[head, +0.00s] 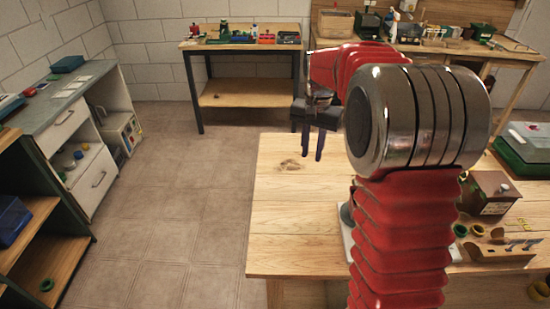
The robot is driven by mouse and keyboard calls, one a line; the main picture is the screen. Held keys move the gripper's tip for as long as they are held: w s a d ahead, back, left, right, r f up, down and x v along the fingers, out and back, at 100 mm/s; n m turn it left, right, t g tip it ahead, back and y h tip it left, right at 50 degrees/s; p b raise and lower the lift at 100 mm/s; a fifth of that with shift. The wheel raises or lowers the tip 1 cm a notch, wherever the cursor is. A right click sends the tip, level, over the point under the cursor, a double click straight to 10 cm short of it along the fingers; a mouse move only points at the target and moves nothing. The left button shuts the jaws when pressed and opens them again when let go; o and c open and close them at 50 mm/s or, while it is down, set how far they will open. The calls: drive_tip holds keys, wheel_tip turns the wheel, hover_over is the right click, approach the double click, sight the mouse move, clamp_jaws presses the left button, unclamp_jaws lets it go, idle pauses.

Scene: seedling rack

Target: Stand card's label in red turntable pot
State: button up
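My gripper (314,154) hangs over the far left part of the near wooden table (290,220), fingers pointing down. A gap shows between its two dark fingers, and I see nothing held there. I cannot make out the card, the label or a red pot on a turntable. My red arm covers the middle of the table. A grey-green round thing (346,213) and a white board (350,240) show partly at the arm's left edge. A wooden holder (500,254) with small upright pieces stands at the right of the table.
A brown box (490,193) and a green-and-grey case (525,150) stand at the table's right. Small rings (460,230) lie beside the holder. The table's left part is bare. Back bench (245,42), left counter (65,100) and dark shelf (40,215) border open floor (170,200).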

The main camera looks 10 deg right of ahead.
drive_tip(key=w+a+f+n, duration=0.1)
drive_tip(key=a+f+n, duration=0.1)
drive_tip(key=a+n, duration=0.2)
drive_tip(key=w+a+f+n, duration=0.2)
drive_tip(key=a+n, duration=0.2)
drive_tip(key=a, duration=0.2)
drive_tip(key=shift+w, duration=0.3)
idle(0.6)
drive_tip(key=s+r+t, duration=0.2)
drive_tip(key=s+r, duration=0.1)
drive_tip(key=s, duration=0.7)
drive_tip(key=s+r+t, duration=0.1)
drive_tip(key=s+r, duration=0.3)
drive_tip(key=s, duration=0.7)
drive_tip(key=s+r+t, duration=0.2)
drive_tip(key=s+r, duration=0.1)
drive_tip(key=s, duration=0.8)
drive_tip(key=shift+r+t, duration=0.25)
drive_tip(key=shift+t, duration=0.05)
drive_tip(key=shift+s, duration=0.1)
